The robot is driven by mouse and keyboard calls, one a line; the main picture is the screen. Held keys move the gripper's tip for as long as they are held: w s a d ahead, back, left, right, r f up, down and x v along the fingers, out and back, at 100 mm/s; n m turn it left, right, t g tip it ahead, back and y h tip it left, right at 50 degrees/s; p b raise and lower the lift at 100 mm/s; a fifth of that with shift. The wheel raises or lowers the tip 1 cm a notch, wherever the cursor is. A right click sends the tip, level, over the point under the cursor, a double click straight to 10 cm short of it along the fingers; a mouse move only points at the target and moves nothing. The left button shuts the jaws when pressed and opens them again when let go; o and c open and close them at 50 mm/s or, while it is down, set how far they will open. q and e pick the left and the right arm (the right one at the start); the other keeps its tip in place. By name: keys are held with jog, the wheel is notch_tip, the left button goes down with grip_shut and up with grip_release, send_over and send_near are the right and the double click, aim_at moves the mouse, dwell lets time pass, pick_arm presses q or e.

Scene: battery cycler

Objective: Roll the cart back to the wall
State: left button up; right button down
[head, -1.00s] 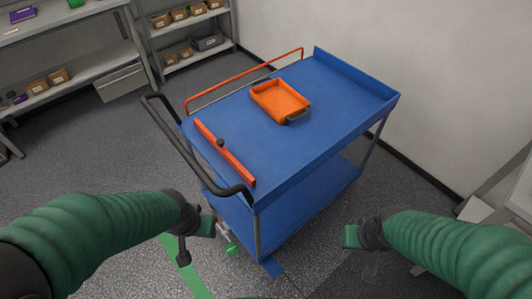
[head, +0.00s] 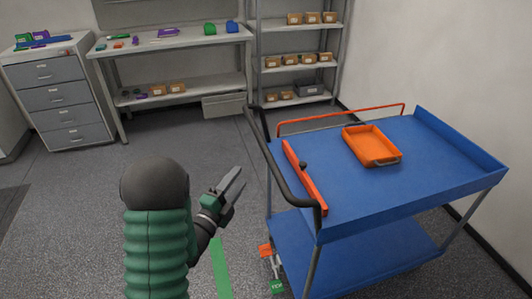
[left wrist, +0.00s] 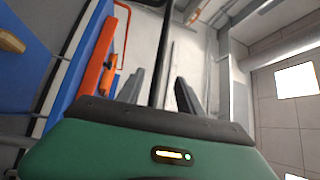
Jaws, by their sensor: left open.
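The blue cart (head: 420,160) stands at the right in the head view, close to the white wall. Its black push handle (head: 280,168) is on its left end, and an orange bar (head: 304,177) lies along the top near it. My left gripper (head: 236,186) is open and empty, left of the handle and apart from it. In the left wrist view the two dark fingers (left wrist: 160,92) stand apart, and the black handle (left wrist: 163,50) appears between and beyond them. My right gripper is not in view.
An orange tray (head: 371,146) sits on the cart top. Shelves (head: 295,56), a workbench (head: 172,42) and a drawer cabinet (head: 62,95) line the back. A green floor strip (head: 221,268) lies left of the cart. The floor between cabinet and cart is clear.

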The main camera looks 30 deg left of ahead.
aim_at(263, 145)
pick_arm(q)
jog(key=w, duration=0.5)
jog(key=w+a+r, duration=0.1)
jog(key=w, duration=0.5)
jog(key=w+r+p, duration=0.1)
jog(key=w, duration=0.4)
jog(key=shift+w+a+r, duration=0.1)
jog(key=shift+w+a, duration=0.15)
jog(key=shift+c, duration=0.4)
grip_shut()
jog(key=shift+d+f, duration=0.1)
jog(key=shift+f, duration=0.15)
